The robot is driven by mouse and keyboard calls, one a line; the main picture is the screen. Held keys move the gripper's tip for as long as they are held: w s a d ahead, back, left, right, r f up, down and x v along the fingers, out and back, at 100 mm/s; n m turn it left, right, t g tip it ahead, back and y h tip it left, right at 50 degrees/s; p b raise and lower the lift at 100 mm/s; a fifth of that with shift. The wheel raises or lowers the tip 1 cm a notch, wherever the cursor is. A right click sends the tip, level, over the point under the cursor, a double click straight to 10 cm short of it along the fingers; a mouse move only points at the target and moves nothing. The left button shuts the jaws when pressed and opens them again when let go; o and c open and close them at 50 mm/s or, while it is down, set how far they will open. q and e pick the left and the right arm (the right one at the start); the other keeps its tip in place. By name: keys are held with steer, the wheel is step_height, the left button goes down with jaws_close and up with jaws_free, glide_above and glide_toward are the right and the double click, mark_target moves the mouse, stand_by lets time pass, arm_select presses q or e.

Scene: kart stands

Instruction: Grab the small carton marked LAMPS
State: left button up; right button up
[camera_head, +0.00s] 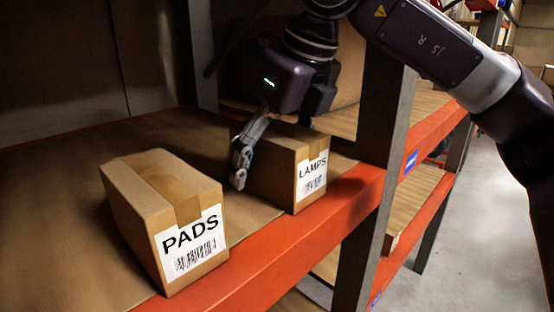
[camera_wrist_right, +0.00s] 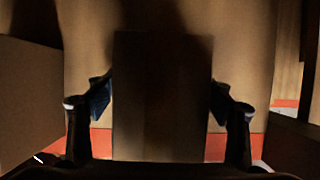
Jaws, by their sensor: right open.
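The small brown carton marked LAMPS (camera_head: 312,176) stands upright on the shelf, near its orange front edge. My right gripper (camera_head: 266,150) is above it, pointing down, with one finger beside the carton's left side; the other finger is hidden. In the right wrist view the carton's top (camera_wrist_right: 162,95) lies between the two spread fingers of my right gripper (camera_wrist_right: 158,112). The jaws are open, and a gap shows on each side at the bottom of that view. My left gripper is not in view.
A carton marked PADS (camera_head: 165,215) stands to the left on the same shelf (camera_head: 60,190). A grey upright post (camera_head: 380,150) stands right of the LAMPS carton. The orange shelf edge (camera_head: 262,262) runs along the front. Bare shelf shows at the left.

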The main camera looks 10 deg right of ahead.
steer(key=shift+f, duration=0.2)
stand_by(0.3)
steer(key=c, duration=1.7)
